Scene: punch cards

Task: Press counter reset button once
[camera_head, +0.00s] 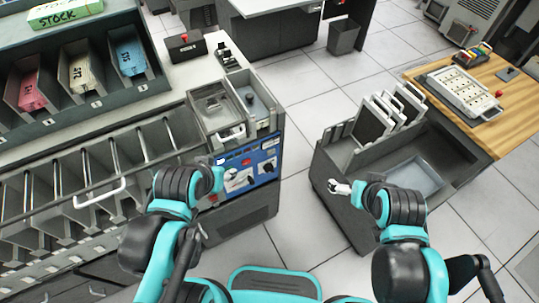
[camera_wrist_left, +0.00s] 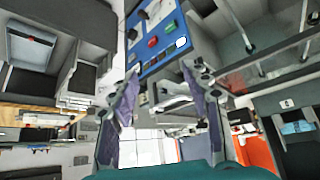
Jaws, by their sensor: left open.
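A blue control panel (camera_head: 265,160) is on the end face of the grey card machine in the head view. In the left wrist view the panel (camera_wrist_left: 148,68) shows a red button (camera_wrist_left: 153,42), a round white button (camera_wrist_left: 181,43) and other small controls. Their labels are too small to read, so I cannot tell which is the counter reset. My left gripper (camera_head: 238,182) is in front of the panel and hides part of it. In the left wrist view its fingers (camera_wrist_left: 163,85) are spread, with nothing held. My right gripper (camera_head: 338,187) is beside the grey bin, away from the panel.
The machine's open card slots (camera_head: 60,195) lie to the left. A grey bin with upright frames (camera_head: 375,120) stands at right. A wooden table (camera_head: 480,135) holds a white tray (camera_head: 460,92). Tiled floor (camera_head: 300,110) lies between the machine and bin.

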